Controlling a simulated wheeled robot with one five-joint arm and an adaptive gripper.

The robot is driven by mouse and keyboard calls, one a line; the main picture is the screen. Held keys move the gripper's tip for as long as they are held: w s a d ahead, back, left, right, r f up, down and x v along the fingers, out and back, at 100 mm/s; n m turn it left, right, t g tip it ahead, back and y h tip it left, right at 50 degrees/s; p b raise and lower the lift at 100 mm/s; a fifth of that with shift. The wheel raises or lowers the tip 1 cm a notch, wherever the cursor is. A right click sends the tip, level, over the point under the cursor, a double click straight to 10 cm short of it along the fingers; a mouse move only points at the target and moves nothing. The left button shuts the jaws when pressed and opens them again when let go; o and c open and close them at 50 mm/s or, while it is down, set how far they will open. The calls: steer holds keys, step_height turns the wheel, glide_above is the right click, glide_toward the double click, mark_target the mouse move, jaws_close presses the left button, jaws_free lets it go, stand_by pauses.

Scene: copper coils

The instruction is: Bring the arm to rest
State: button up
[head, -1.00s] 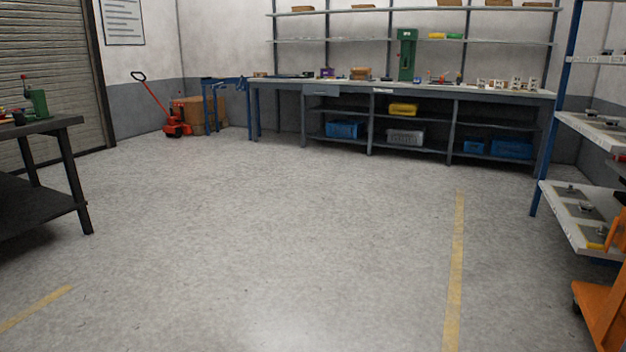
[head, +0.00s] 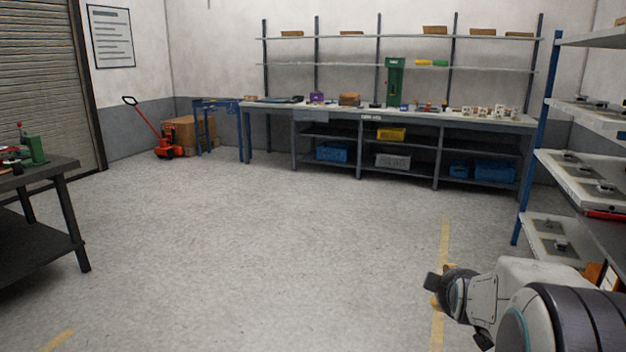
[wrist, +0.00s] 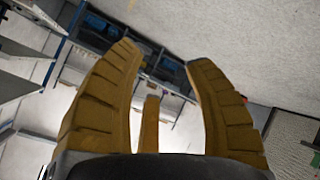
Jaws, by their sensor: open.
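In the head view, my white and dark grey arm reaches in from the lower right corner. The gripper end (head: 440,290) is partly hidden behind the wrist there. It is over open floor, left of the shelf rack. The wrist view is tilted, with the workbench and shelves behind the fingers on the left and grey floor at the upper right.
A long workbench (head: 330,119) with bins below stands along the back wall. A dark table (head: 62,171) is at the left. A shelf rack (head: 524,215) stands close on the right beside my arm. A red pallet jack (head: 168,152) is at the back left. The middle floor is clear.

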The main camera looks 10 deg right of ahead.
steer(key=s+a+r+m+g+y+p, duration=0.1)
steer(key=s+a+r+y+p, duration=0.1)
steer(key=s+a+r+p, duration=0.45)
steer(key=s+a+r+m+g+y+p, duration=0.1)
steer(key=s+a+r+g+y+p, duration=0.2)
steer(key=a, duration=0.7)
steer(key=s+a+r+g+p, duration=0.1)
steer(key=s+a+p, duration=0.1)
steer(key=s, duration=0.4)
steer(key=s+a+r+m+g+p, duration=0.1)
steer(key=s+a+r+p, duration=0.1)
steer(key=s+a, duration=0.3)
steer(key=shift+s+y+p, duration=0.3)
steer(key=shift+s+p, duration=0.25)
steer(key=shift+s, duration=0.55)
